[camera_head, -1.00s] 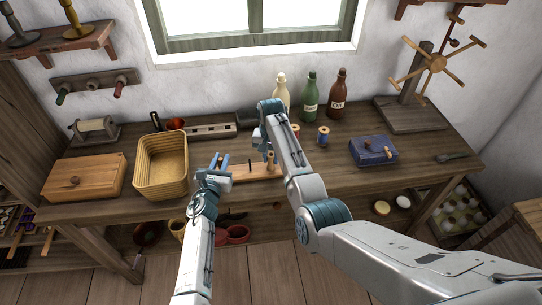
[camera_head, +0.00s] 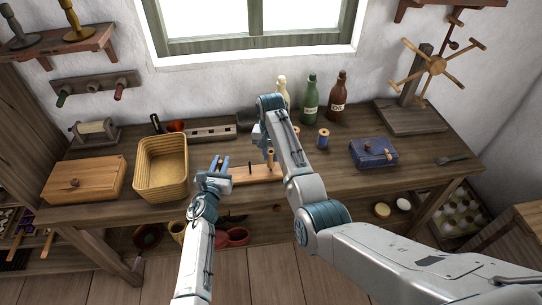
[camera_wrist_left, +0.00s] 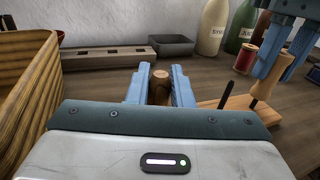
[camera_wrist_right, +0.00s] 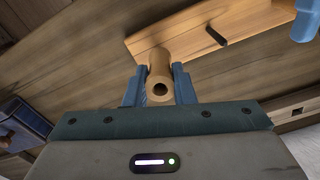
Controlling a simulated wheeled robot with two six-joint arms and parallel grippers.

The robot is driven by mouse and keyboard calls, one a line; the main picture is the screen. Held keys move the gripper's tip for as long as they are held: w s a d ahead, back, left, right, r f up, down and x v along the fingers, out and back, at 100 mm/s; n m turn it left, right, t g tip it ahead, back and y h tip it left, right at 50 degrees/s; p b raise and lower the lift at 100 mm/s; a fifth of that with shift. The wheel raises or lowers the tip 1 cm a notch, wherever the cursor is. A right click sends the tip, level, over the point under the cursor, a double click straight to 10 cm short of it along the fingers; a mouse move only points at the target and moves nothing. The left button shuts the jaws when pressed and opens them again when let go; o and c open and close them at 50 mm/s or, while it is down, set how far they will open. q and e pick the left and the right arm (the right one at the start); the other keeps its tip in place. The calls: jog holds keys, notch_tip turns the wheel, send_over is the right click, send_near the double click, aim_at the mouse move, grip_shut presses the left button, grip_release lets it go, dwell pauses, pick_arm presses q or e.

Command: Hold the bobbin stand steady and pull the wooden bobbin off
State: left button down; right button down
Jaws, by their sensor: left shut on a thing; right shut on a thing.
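The bobbin stand (camera_head: 240,178), a light wooden board with a thin dark pin, lies on the workbench; its board also shows in the right wrist view (camera_wrist_right: 180,42). My left gripper (camera_head: 220,164) is shut on a round wooden post (camera_wrist_left: 160,85) at the stand's left end. My right gripper (camera_wrist_right: 160,88) is shut on the wooden bobbin (camera_wrist_right: 160,72), whose open hole faces that camera. In the left wrist view a dark pin shows under the bobbin (camera_wrist_left: 264,84). I cannot tell whether the bobbin is still around this pin.
A wicker basket (camera_head: 162,190) and wooden box (camera_head: 84,180) stand to the left. Bottles (camera_head: 310,98) stand behind, and a thread spool (camera_head: 323,138) and blue box (camera_head: 373,153) are to the right. The bench front between stand and blue box is clear.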

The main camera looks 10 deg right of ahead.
jog(key=shift+r, duration=3)
jog(key=shift+r, duration=0.1)
pick_arm(q)
jog(key=c, duration=1.2)
grip_release()
pick_arm(e)
notch_tip(320, 180, up, 4)
jog(key=shift+f, duration=0.15)
